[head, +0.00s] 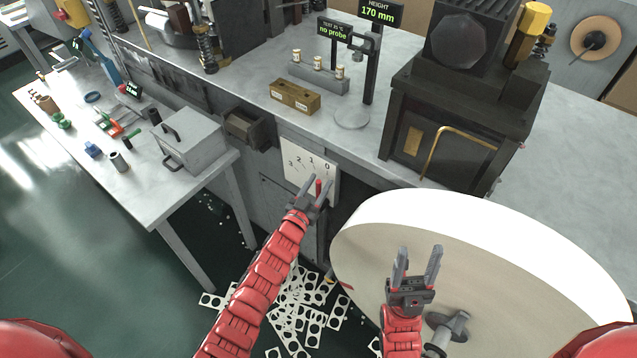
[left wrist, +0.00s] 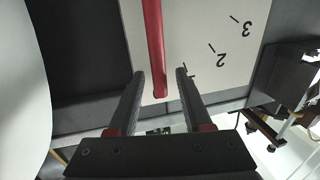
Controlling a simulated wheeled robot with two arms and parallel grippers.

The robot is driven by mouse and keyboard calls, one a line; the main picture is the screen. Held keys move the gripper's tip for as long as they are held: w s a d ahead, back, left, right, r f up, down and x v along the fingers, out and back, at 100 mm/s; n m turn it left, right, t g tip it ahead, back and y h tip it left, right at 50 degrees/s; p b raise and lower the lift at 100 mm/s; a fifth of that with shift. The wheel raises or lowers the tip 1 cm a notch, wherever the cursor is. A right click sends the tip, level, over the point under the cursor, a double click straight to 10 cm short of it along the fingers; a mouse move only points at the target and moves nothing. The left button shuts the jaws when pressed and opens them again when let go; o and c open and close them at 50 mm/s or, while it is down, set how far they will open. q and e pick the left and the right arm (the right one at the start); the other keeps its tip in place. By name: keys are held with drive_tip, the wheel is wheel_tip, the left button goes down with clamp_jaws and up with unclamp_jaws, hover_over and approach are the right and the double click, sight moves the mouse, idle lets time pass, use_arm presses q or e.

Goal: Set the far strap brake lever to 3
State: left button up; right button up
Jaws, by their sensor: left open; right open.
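The red brake lever (head: 318,187) stands in front of a white dial plate (head: 303,160) marked 3, 2, 1, 0 on the cabinet front. In the left wrist view the lever (left wrist: 155,48) runs down between my two left fingers, with a gap on each side. The plate (left wrist: 200,25) behind it shows 3 and 2 to the right of the lever; I see no 0 there. My left gripper (head: 313,190) is open around the lever's end; it also shows in the left wrist view (left wrist: 160,78). My right gripper (head: 418,252) is open and empty in front of the large roll.
A large white strip roll (head: 365,240) stands right of the plate. Punched scrap strips (head: 300,310) lie on the floor below. A side table (head: 85,145) with a grey box (head: 195,145) and tools is at the left. A dark block (head: 243,127) juts out left of the plate.

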use_arm(q)
clamp_jaws()
idle(0.3)
idle(1.2)
